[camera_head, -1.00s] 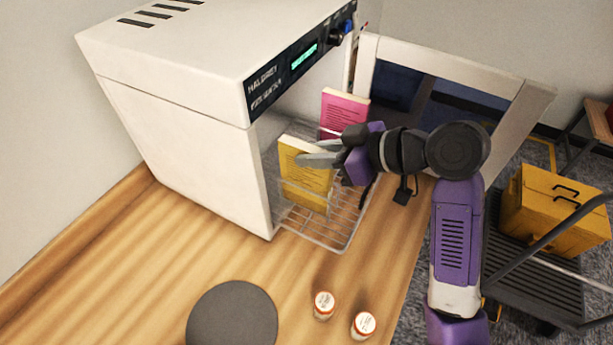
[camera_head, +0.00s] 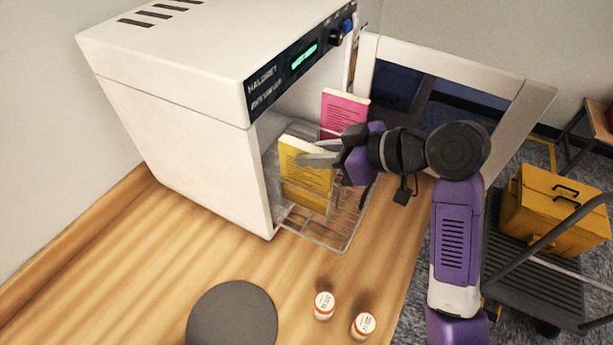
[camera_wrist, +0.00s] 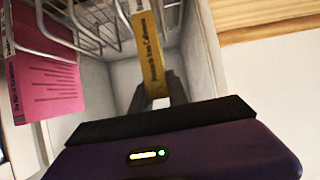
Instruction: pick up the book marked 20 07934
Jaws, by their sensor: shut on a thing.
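A yellow book (camera_head: 304,182) stands upright on the wire rack at the mouth of the white oven-like cabinet. My gripper (camera_head: 318,160) is shut on it near its upper right part. The book also shows in the wrist view (camera_wrist: 150,60), spine toward the camera, between my gripper's fingers (camera_wrist: 160,92). A pink book (camera_head: 344,112) stands behind it, further right; it is at the left in the wrist view (camera_wrist: 46,85). I cannot read the number 20 07934 on either book. Whether the yellow book touches the rack cannot be told.
The cabinet (camera_head: 185,130) has its door (camera_head: 455,70) swung open at the right. The wire rack (camera_head: 335,235) sticks out over the wooden counter (camera_head: 150,270). A dark round disc (camera_head: 233,318) and two small jars (camera_head: 324,304) lie in front. A yellow box (camera_head: 553,210) sits on a cart.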

